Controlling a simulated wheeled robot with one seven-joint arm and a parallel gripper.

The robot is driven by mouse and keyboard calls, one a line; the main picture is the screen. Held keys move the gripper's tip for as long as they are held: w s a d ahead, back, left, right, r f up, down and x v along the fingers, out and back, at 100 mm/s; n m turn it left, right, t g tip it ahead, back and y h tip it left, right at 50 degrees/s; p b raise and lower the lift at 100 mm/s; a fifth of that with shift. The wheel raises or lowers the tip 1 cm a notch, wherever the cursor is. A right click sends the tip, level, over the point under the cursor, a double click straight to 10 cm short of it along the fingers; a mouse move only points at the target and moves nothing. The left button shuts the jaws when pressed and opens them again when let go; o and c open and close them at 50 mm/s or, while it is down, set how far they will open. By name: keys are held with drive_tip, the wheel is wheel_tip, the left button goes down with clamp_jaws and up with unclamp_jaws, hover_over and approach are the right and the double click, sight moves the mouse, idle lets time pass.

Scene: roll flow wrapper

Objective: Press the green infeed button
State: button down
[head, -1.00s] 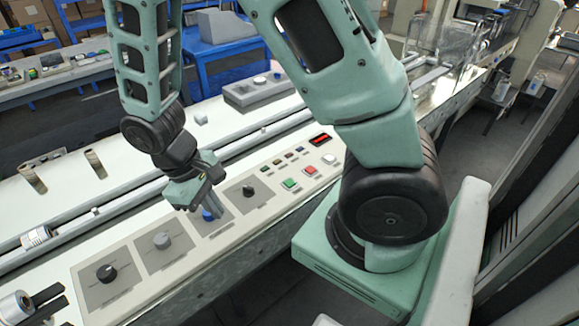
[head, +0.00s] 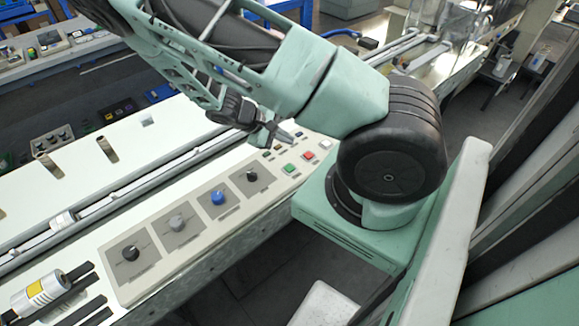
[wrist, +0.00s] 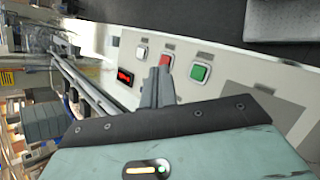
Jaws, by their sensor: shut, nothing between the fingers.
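The green button (head: 289,168) sits on the light panel, at the near end of a row with a red button (head: 308,155) and a white button (head: 324,144). In the wrist view the green button (wrist: 200,72) is right of my fingertips. The red button (wrist: 166,61) lies just beyond the tips and is partly hidden by them. My gripper (head: 288,136) is shut and empty. It is above the panel, up and left of the green button in the head view. Its closed fingers (wrist: 157,86) also show in the wrist view, apart from the green button.
Black, grey and blue knobs, with the blue knob (head: 218,197) among them, line the panel to the left. Small coloured buttons and a red display (wrist: 125,76) lie near the gripper. A conveyor rail (head: 130,190) runs behind the panel.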

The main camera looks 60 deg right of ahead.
sight(286, 168)
drive_tip(key=shift+f, duration=0.15)
wheel_tip(286, 168, down, 8)
drive_tip(key=b, duration=0.6)
drive_tip(key=shift+f+b, duration=0.25)
drive_tip(key=shift+b, duration=0.1)
idle(1.4)
drive_tip(key=shift+f, duration=0.4)
